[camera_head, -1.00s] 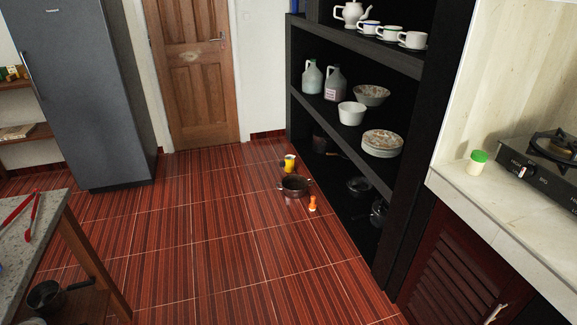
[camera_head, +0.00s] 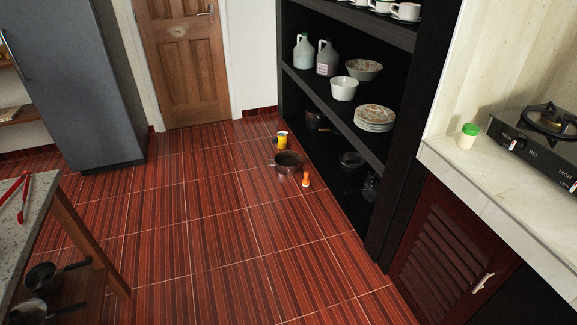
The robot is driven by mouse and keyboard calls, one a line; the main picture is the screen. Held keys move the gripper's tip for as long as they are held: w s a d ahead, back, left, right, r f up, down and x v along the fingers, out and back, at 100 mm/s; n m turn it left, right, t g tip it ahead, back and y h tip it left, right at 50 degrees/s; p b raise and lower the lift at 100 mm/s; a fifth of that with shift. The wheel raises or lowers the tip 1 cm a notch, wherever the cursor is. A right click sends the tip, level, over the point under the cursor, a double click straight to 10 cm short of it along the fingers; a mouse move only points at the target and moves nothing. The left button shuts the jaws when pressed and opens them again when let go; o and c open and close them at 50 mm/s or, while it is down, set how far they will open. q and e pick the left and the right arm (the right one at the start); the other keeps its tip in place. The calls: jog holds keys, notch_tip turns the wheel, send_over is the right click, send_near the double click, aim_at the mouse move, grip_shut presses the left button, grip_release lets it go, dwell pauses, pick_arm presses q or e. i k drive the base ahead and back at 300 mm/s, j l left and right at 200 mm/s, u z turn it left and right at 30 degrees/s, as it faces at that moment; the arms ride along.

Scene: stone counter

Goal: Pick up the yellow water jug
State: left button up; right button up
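A small yellow container with a white part, which looks like the yellow water jug (camera_head: 282,140), stands on the red tiled floor near the foot of the black shelf. It is small in view, so its handle and spout are hard to make out. A dark metal pot (camera_head: 287,162) is on the floor just in front of it, and a small orange object with a pale base (camera_head: 305,180) is in front of the pot to the right. Neither of my grippers shows in the head view.
The black shelf (camera_head: 345,109) with jugs, bowls and plates rises right of the jug. A stone counter (camera_head: 465,185) with a stove (camera_head: 545,130) is at right, a grey table (camera_head: 30,215) at left. The floor (camera_head: 200,240) between is clear.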

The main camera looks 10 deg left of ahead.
aim_at(281, 139)
jog(key=i+j+u, duration=0.35)
jog(key=i, duration=0.25)
jog(key=i+u, duration=0.5)
jog(key=i, duration=1.35)
jog(key=i+z, duration=0.2)
jog(key=i, duration=0.25)
jog(key=i+j+z, duration=0.2)
jog(key=i, duration=0.3)
jog(key=i+j+z, duration=0.2)
jog(key=i, duration=0.25)
jog(key=i+j+z, duration=0.15)
jog(key=i, duration=0.3)
jog(key=j, duration=0.1)
